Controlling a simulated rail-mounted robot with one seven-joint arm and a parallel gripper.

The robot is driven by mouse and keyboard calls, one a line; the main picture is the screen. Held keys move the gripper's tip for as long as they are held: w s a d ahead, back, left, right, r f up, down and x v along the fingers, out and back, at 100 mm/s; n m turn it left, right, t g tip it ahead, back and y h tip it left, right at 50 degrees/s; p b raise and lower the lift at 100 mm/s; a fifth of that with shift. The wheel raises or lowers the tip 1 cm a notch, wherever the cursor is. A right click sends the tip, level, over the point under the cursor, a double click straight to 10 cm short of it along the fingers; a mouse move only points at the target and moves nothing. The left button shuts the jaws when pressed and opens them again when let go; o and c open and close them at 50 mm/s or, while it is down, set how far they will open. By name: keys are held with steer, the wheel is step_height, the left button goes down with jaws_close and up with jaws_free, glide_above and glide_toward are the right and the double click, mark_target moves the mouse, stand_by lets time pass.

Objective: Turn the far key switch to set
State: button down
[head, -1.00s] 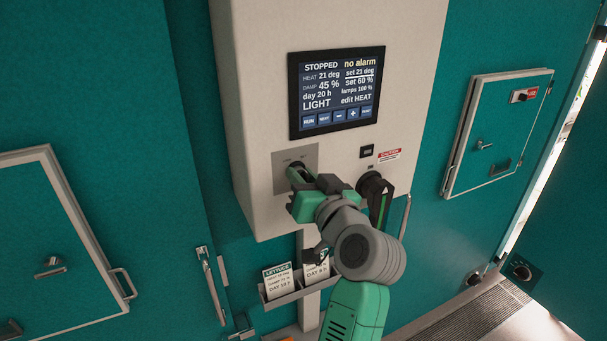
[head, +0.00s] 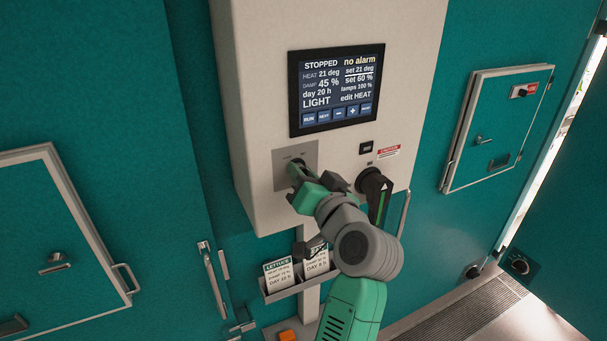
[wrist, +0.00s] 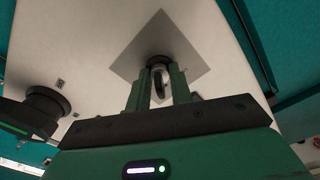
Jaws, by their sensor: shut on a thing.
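The key switch sits on a square grey plate (head: 310,153) on the pale control box, below the screen. In the wrist view, the key (wrist: 158,75) stands out of a dark round collar at the plate's middle. My gripper (head: 301,172) is at the plate, with its green fingers on either side of the key. In the wrist view, the fingers of my gripper (wrist: 158,90) are shut on the key. The key's lower part and the plate's small labels cannot be made out. The screen (head: 337,90) reads STOPPED and no alarm.
A black rotary knob (head: 373,184) with a green-marked handle is close to the right of my gripper. A card holder (head: 290,291) with two cards hangs below the box. Teal cabinet doors stand on both sides. An orange item (head: 287,336) shows at the bottom.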

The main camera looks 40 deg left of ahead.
steer(key=c, duration=1.6)
jaws_free()
steer(key=b+v, duration=0.2)
steer(key=v, duration=0.6)
steer(key=shift+r, duration=0.1)
steer(key=s+d+r+m+t+h+p, duration=0.25)
steer(key=d+r+t+h+p, duration=0.4)
steer(key=d+r+t, duration=0.7)
steer(key=s+d+r+m+t+h, duration=0.1)
steer(key=s+d+r+h, duration=0.2)
steer(key=d+r, duration=0.1)
steer(key=s+d+r+m+t+h+p, duration=0.1)
steer(key=s+d+r+m+t+h, duration=0.1)
steer(key=d, duration=0.4)
steer(key=s+d+r+m+t+h, duration=0.1)
steer(key=s+d+r+m+h, duration=0.1)
steer(key=s+d+r+h, duration=0.3)
steer(key=shift+s+d+r+t, duration=0.25)
steer(key=shift+d+r+t, duration=0.1)
steer(key=shift+d+r, duration=0.2)
